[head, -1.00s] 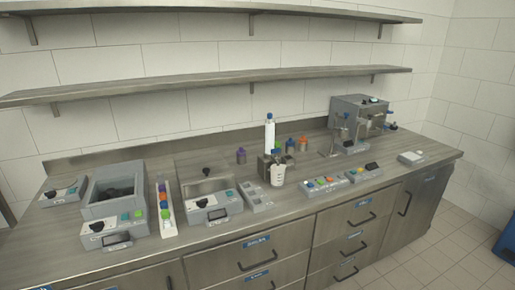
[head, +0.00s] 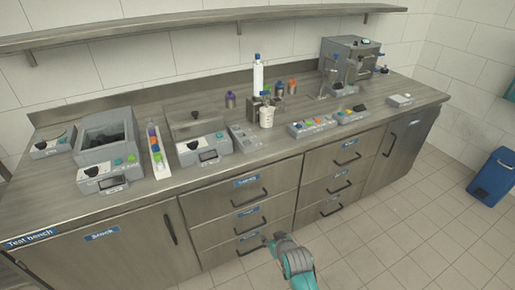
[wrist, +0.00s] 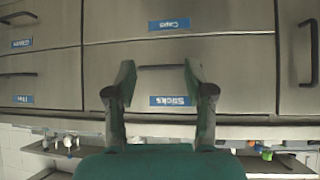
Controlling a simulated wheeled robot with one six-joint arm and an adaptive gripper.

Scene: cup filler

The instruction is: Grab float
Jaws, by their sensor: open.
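I cannot tell which item is the float; nothing in view clearly shows as one. My gripper (wrist: 160,82) is open and empty in the wrist view, its two green-tipped fingers apart in front of a drawer front. In the head view my teal and grey gripper (head: 270,243) is low in front of the drawers, below the worktop edge. On the worktop stand a white cup with markings (head: 266,118), a tall white bottle with a blue cap (head: 258,75), and small purple (head: 230,99) and orange (head: 292,87) capped bottles.
The worktop (head: 330,155) holds a grey open bath (head: 108,140), a second lidded grey device (head: 203,150), a narrow tray of coloured pieces (head: 160,168), button panels (head: 312,128) and a boxy machine (head: 350,60). A blue bin (head: 492,178) stands right. Floor in front is clear.

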